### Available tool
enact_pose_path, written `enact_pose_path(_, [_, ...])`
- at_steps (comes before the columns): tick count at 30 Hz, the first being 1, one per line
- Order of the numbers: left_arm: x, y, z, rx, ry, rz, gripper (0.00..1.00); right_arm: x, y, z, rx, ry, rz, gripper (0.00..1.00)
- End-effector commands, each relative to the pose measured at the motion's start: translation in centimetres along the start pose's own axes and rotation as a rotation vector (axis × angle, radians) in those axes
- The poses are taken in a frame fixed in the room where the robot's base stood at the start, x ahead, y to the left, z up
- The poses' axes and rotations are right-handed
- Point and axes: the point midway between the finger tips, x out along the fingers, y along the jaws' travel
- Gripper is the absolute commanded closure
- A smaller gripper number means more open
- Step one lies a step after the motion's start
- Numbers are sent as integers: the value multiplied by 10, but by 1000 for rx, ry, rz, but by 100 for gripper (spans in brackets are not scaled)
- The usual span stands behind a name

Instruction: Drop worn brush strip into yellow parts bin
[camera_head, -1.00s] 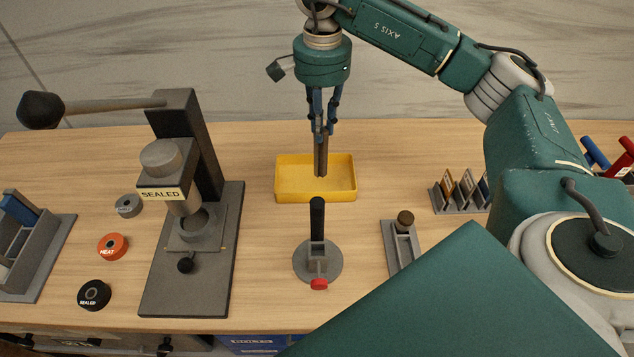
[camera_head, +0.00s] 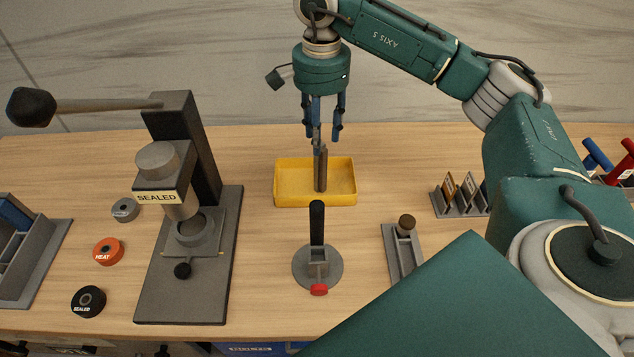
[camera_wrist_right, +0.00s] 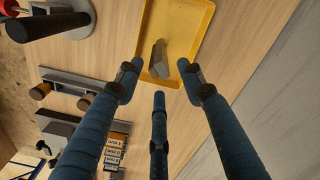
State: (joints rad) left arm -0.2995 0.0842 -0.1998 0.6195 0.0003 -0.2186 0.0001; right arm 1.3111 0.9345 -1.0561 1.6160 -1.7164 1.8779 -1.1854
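The worn brush strip (camera_head: 321,172) is a narrow dark grey piece, upright at the yellow parts bin (camera_head: 346,198), with its lower end within the bin's outline. I cannot tell whether it touches the floor of the bin. My right gripper (camera_head: 322,135) is above it with its fingers spread open. In the right wrist view the strip (camera_wrist_right: 160,60) shows end-on over the yellow bin (camera_wrist_right: 196,12), beyond the open fingertips (camera_wrist_right: 165,90) and apart from them. My left gripper is not in view.
A sealing press (camera_head: 165,250) with a long lever stands left of the bin. A round stand with a black post (camera_head: 317,225) is in front of it. A grey holder (camera_head: 402,245) and a slotted rack (camera_head: 460,205) are to the right. Bare wood lies around the bin.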

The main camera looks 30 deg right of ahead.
Motion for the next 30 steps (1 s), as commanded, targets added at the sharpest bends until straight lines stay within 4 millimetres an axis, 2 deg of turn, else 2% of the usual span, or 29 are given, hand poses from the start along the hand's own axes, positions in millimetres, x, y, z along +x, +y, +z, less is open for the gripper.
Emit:
enact_pose_path(10, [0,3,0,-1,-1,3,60,-73,-1,0,0,1,-7,61])
enact_pose_path(15, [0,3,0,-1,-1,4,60,-97,0,-1,1,3,-5,61])
enact_pose_path(21, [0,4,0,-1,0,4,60,-112,0,0,0,1,-3,61])
enact_pose_path(30, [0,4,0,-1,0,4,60,-115,0,0,0,0,-1,61])
